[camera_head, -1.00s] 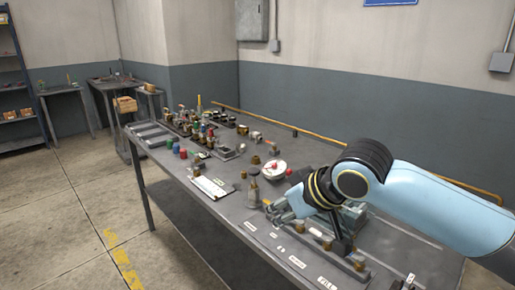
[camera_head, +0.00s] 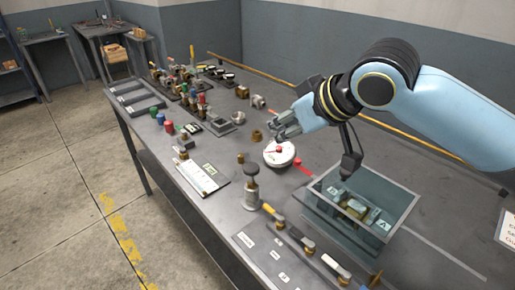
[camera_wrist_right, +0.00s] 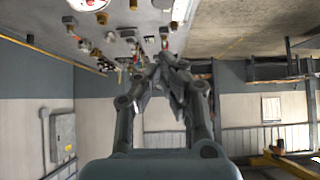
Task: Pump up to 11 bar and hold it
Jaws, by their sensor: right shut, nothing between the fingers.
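A hand pump (camera_head: 251,190) with a grey cylinder and a dark round knob stands upright near the front edge of the bench. Behind it is a round white gauge (camera_head: 279,154) with a red mark; its reading is too small to tell. The gauge's white dial also shows at the top of the right wrist view (camera_wrist_right: 88,3). My right gripper (camera_head: 276,129) is shut and empty, just behind the gauge in the head view and apart from the pump. Its fingers also show shut in the right wrist view (camera_wrist_right: 166,62). My left gripper is not in view.
A clear box (camera_head: 405,206) holding brass fittings stands at the right, below my right arm. A strip with handled valves (camera_head: 308,247) lies at the front edge. A white chart (camera_head: 203,178) lies left of the pump. Several fittings and bottles crowd the far left.

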